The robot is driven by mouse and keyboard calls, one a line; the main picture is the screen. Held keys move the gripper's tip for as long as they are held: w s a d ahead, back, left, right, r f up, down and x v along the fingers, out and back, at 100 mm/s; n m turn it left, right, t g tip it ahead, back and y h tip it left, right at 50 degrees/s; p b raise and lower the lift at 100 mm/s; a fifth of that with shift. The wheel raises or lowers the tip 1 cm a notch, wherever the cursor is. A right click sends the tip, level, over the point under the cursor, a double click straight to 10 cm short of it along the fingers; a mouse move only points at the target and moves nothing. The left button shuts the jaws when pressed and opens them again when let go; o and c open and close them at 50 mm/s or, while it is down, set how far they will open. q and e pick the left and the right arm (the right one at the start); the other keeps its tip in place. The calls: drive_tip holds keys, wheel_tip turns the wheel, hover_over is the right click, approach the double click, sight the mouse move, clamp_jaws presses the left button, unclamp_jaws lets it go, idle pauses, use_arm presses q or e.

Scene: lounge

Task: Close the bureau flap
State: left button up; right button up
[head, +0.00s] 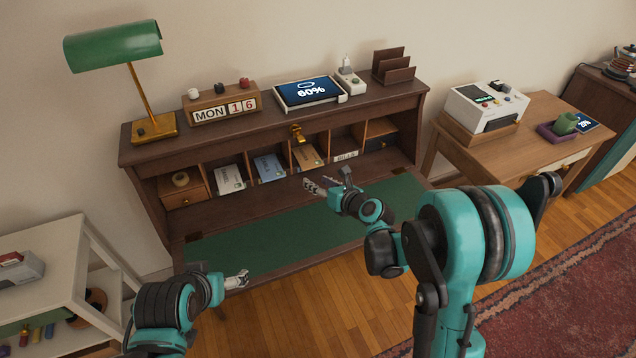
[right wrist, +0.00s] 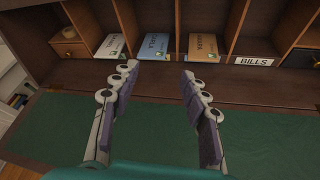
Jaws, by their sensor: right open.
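The bureau (head: 150,205) stands against the wall with its flap (head: 275,238) lowered, its green-lined inner face up. The flap also shows in the right wrist view (right wrist: 150,130). My right gripper (head: 319,185) is over the flap near the pigeonholes. In the right wrist view its two fingers (right wrist: 158,72) are apart with nothing between them. My left gripper (head: 238,279) is at the flap's front left edge; I cannot tell whether it touches or how its fingers stand.
Pigeonholes hold several envelopes (head: 269,167), a tape roll (head: 180,179) and small drawers (head: 184,197). The bureau top carries a green lamp (head: 112,45), a calendar (head: 222,108), a tablet (head: 306,91) and a letter rack (head: 393,66). A side table (head: 478,150) stands right, a white shelf (head: 50,240) left.

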drive_tip(key=v, duration=1.1)
drive_tip(key=shift+s+d, duration=0.15)
drive_tip(key=shift+s, duration=0.15)
